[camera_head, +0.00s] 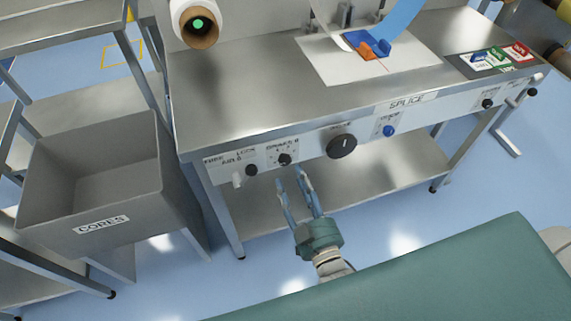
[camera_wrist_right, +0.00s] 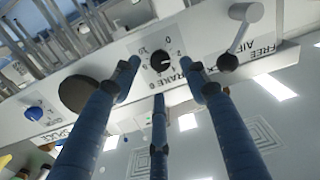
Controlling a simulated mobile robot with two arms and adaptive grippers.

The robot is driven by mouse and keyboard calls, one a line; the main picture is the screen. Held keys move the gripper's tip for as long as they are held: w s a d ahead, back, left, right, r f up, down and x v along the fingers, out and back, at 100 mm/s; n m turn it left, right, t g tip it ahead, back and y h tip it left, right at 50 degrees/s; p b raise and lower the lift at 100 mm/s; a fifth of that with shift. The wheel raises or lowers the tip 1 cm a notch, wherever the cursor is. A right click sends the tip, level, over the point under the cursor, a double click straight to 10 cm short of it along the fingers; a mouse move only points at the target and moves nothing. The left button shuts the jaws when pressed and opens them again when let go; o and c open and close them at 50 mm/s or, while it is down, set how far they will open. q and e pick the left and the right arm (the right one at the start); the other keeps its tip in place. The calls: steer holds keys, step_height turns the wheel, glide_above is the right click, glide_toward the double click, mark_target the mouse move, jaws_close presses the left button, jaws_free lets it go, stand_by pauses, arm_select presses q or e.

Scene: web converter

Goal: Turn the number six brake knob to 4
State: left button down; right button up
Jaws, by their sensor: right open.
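The number six brake knob (camera_head: 285,160) is a small black round knob on the pale front panel under the steel table's edge. In the right wrist view the brake knob (camera_wrist_right: 160,62) has a light mark and a ring of printed numbers around it. The exact number at the mark is too small to tell. My right gripper (camera_head: 289,179) is open and empty, just in front of and below the knob. In the right wrist view my right gripper's (camera_wrist_right: 162,76) blue fingertips spread around the knob's outline, with no clear contact. My left gripper is not in view.
To the right are a large black knob (camera_head: 342,146) and a blue knob (camera_head: 388,130). A grey cores bin (camera_head: 100,185) stands left. A lower shelf (camera_head: 370,182) lies beneath.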

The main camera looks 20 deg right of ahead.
mark_target(286, 163)
steer(key=w, duration=0.6)
steer(key=shift+a, duration=0.1)
steer(key=shift+c, duration=0.5)
jaws_close()
